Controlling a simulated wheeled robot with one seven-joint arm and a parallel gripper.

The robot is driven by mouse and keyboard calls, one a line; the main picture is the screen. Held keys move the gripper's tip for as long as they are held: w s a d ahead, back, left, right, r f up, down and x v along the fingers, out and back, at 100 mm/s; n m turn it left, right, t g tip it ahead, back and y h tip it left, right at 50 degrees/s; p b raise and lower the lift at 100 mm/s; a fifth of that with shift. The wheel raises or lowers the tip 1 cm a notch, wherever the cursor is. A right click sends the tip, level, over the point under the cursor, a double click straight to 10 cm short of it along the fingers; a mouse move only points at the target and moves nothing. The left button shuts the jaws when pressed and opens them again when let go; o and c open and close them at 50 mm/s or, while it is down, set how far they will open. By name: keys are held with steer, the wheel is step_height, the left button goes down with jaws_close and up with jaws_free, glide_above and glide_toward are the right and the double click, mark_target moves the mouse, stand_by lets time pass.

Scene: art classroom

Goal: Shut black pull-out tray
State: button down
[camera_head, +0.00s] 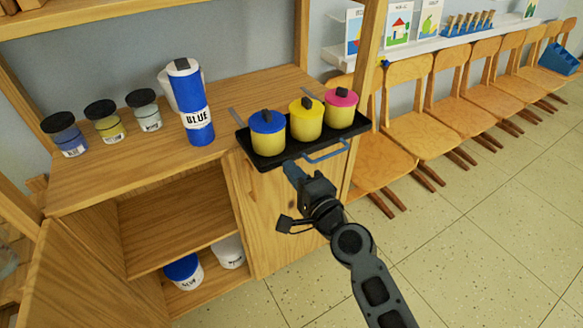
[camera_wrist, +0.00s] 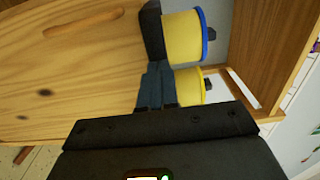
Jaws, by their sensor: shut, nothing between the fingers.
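The black pull-out tray (camera_head: 263,162) sticks out from the cabinet top at its right front, on metal rails. It carries three yellow pots, with a blue lid (camera_head: 267,122), a yellow lid (camera_head: 305,104) and a pink lid (camera_head: 341,96). A blue bar handle (camera_head: 328,154) is on its front. My gripper (camera_head: 291,168) is shut and empty, at the tray's front, left of the handle. In the wrist view my gripper (camera_wrist: 153,82) points at the black tray (camera_wrist: 152,32); I cannot tell whether they touch. My gripper hides part of the tray there.
A wooden cabinet (camera_head: 140,165) bears paint jars and a blue bottle (camera_head: 192,110). Its left door (camera_head: 85,275) is open, with two tubs on the lower shelf. A row of wooden chairs (camera_head: 420,130) stands to the right. The tiled floor (camera_head: 480,240) is clear.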

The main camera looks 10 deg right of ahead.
steer(key=shift+w+a, duration=0.1)
steer(key=shift+w, duration=0.25)
steer(key=b+x, duration=0.4)
steer(key=x, duration=0.9)
steer(key=shift+w+a+f, duration=0.15)
steer(key=shift+w, duration=0.2)
steer(key=shift+w+a, duration=0.1)
steer(key=shift+w, duration=0.15)
steer(key=shift+r, duration=0.35)
